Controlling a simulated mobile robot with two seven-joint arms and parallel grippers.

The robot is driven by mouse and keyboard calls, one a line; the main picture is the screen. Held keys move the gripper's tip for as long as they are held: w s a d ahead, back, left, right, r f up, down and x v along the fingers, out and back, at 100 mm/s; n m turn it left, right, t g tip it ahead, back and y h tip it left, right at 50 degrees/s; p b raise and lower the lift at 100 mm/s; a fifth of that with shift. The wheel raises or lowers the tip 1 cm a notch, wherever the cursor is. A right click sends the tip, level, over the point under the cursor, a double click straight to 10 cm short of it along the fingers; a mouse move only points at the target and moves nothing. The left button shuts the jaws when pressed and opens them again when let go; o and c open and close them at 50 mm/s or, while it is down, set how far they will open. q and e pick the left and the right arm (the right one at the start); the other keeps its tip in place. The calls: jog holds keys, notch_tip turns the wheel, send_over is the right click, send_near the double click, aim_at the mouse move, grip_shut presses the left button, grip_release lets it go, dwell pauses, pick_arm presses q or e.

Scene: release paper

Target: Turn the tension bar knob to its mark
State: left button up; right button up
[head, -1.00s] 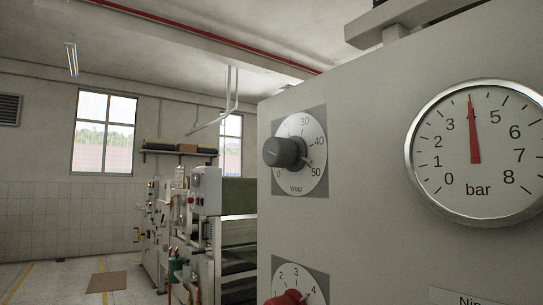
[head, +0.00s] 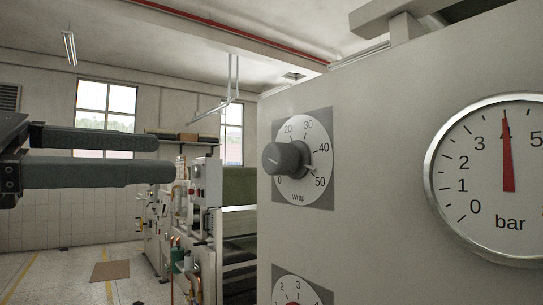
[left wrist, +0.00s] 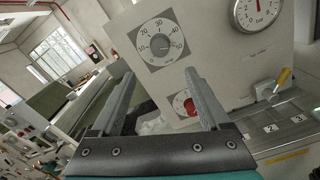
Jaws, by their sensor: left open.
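A dark grey knob (head: 284,157) sticks out from a round white dial (head: 306,183) labelled "Wrap", on a grey plate on the machine's front. Its scale reads up to 50; I cannot tell its exact setting or a target mark. The dial also shows in the left wrist view (left wrist: 158,56). My left gripper (head: 165,157) is open and empty, to the left of the knob and apart from it. In the left wrist view its two fingers (left wrist: 159,73) point toward the panel, between the Wrap dial and a lower dial. My right gripper is not in view.
A "bar" gauge (head: 488,215) with a red needle near 4 sits right of the knob. A lower dial (head: 300,287) is cut off by the frame; its red knob (left wrist: 187,106) shows in the left wrist view. Another machine (head: 205,225) stands behind, left. Space before the knob is clear.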

aim_at(269, 161)
pick_arm(q)
jog(key=p+x, duration=0.3)
jog(key=x, duration=1.2)
jog(key=shift+f, duration=0.1)
grip_shut()
